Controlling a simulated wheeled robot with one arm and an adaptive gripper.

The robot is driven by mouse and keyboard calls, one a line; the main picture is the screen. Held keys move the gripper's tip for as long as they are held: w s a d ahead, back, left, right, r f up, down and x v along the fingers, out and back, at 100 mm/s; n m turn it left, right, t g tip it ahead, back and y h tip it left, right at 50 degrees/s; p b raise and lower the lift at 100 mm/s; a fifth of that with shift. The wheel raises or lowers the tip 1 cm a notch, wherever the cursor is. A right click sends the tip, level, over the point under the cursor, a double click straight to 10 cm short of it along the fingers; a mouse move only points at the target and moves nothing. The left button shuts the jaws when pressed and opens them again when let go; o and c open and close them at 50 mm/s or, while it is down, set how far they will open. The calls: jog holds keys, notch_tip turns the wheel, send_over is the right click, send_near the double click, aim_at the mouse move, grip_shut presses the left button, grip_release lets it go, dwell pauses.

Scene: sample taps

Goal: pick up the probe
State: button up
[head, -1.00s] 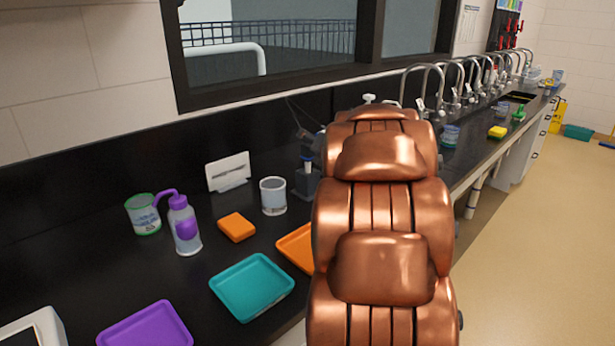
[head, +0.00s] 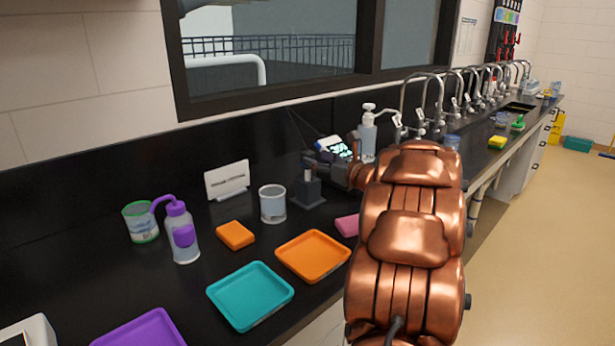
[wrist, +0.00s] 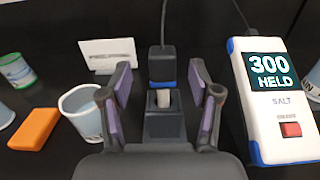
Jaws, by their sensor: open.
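The probe (wrist: 161,66) has a dark body with a blue band and a cable at its top. Its pale grey lower part (wrist: 163,98) stands upright in a dark square holder (wrist: 163,126), which also shows in the head view (head: 308,194). My gripper (wrist: 160,82) is open, its purple-padded fingers on either side of the probe, with gaps visible on both sides. In the head view my gripper (head: 322,160) is just above the holder and hides the probe's upper part. The white and blue salt meter (wrist: 270,95) reads 300 HELD and stands at the right.
A clear beaker (head: 272,203) and a white card (head: 227,180) stand left of the holder. A soap bottle (head: 368,138) stands behind my arm.

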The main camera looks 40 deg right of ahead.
aim_at(312, 156)
jog(key=shift+w+d+p, duration=0.2)
jog(key=shift+w+p, duration=0.5)
jog(key=shift+w, duration=1.7)
jog(key=shift+c, duration=0.4)
jog(key=c, duration=1.1)
